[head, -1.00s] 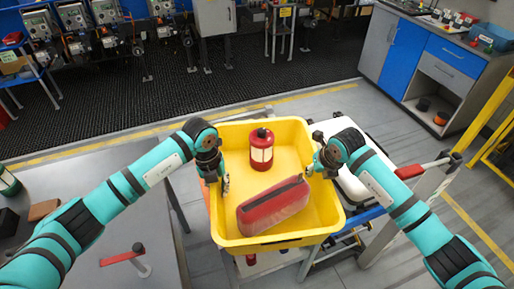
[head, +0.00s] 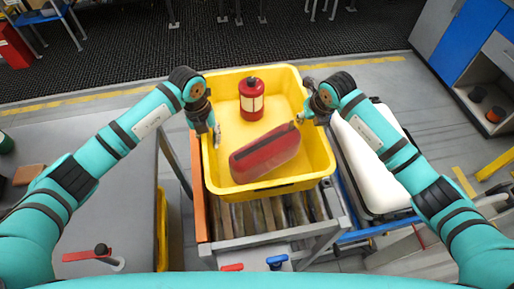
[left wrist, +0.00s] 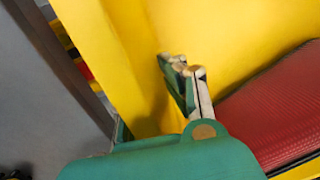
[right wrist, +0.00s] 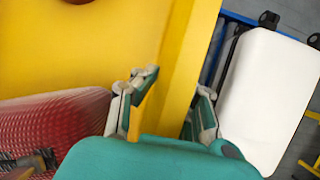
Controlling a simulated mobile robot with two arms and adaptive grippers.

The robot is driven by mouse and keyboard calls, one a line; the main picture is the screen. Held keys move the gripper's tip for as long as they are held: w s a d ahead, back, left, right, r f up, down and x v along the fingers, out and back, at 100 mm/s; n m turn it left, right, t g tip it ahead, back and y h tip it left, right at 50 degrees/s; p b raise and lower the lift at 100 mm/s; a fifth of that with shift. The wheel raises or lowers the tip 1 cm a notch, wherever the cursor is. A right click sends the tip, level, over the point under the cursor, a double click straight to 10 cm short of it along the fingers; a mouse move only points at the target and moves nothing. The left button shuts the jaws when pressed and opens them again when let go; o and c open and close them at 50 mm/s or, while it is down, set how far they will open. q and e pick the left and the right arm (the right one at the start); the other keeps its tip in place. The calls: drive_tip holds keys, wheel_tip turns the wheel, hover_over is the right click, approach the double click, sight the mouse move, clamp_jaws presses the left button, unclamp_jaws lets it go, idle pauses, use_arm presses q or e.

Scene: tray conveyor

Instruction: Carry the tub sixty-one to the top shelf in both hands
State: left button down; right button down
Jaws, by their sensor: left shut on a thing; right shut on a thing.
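The yellow tub (head: 285,86) is in the middle of the head view, above or on a roller conveyor; I cannot tell whether it touches the rollers. No number is readable on it. Inside are a red canister with a pale label (head: 251,98) and a red bag (head: 265,152) lying slantwise. My left gripper (head: 216,133) is shut on the tub's left wall. My right gripper (head: 303,118) is shut on its right wall. In the right wrist view, fingers (right wrist: 168,105) stand on both sides of the wall. In the left wrist view, the outer finger is mostly hidden.
The roller conveyor (head: 265,214) shows in front of the tub. A grey table (head: 110,215) stands at left. A white case (head: 366,150) lies close to the tub's right. A grey and blue cabinet (head: 449,38) stands at far right. Grey floor and black matting lie behind.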

use_arm(q)
drive_tip(key=shift+s+d, duration=0.1)
use_arm(e)
drive_tip(key=shift+r, duration=0.1)
use_arm(q)
drive_tip(key=shift+w, duration=0.2)
use_arm(e)
drive_tip(key=shift+w, duration=0.15)
use_arm(q)
drive_tip(key=shift+s+f+b, duration=0.1)
drive_tip(key=shift+f+b, duration=0.15)
drive_tip(key=shift+b, duration=0.05)
use_arm(e)
drive_tip(key=shift+f, duration=0.3)
